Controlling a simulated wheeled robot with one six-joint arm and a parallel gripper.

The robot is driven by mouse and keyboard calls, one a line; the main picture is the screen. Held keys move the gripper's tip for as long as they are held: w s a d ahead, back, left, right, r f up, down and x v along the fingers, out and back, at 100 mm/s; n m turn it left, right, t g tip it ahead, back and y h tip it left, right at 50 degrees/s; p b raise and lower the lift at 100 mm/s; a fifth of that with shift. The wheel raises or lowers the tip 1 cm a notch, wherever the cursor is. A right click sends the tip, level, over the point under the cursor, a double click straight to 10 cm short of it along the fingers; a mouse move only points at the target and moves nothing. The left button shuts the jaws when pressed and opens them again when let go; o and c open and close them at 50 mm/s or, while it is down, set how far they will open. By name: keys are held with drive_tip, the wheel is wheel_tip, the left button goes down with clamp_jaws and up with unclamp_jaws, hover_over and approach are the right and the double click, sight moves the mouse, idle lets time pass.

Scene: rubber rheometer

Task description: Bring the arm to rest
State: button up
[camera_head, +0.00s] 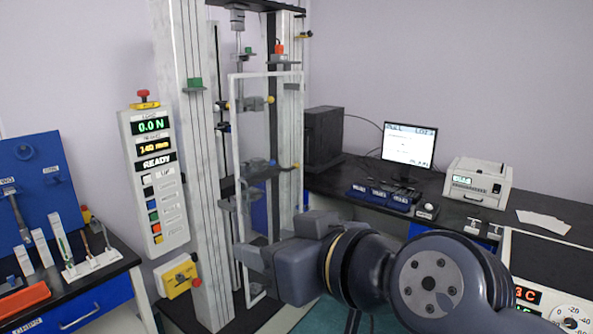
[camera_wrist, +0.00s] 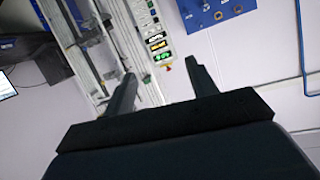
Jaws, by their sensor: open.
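My gripper (camera_wrist: 167,82) is open in the wrist view, with its two dark fingers spread and nothing between them. In the head view my gripper (camera_head: 248,268) is at the end of my arm, in front of the testing machine's lower part. The arm reaches in from the lower right. The testing machine (camera_head: 205,230) is a tall white frame with a clear guard door (camera_head: 240,150) and clamps inside. Whether the gripper touches the door or frame cannot be told.
A control panel (camera_head: 153,182) on the machine's left reads 0.0 N, 140 mm and READY. A tool rack (camera_head: 40,165) and a red tray (camera_head: 25,298) stand at left. A monitor (camera_head: 409,145), blue trays (camera_head: 380,196) and a white instrument (camera_head: 477,184) stand on the right bench.

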drive_tip(key=d+f+m+g+h, duration=0.1)
drive_tip(key=d+f, duration=0.3)
drive_tip(key=f, duration=0.4)
drive_tip(key=d+f+m+g+h+p, duration=0.1)
drive_tip(key=d+f+m+g+h, duration=0.1)
drive_tip(key=f, duration=0.7)
drive_tip(key=shift+s+d+f+m+h+p, duration=0.35)
drive_tip(key=shift+d+m+h, duration=0.35)
drive_tip(key=shift+d+h, duration=0.65)
drive_tip(key=shift+d, duration=0.1)
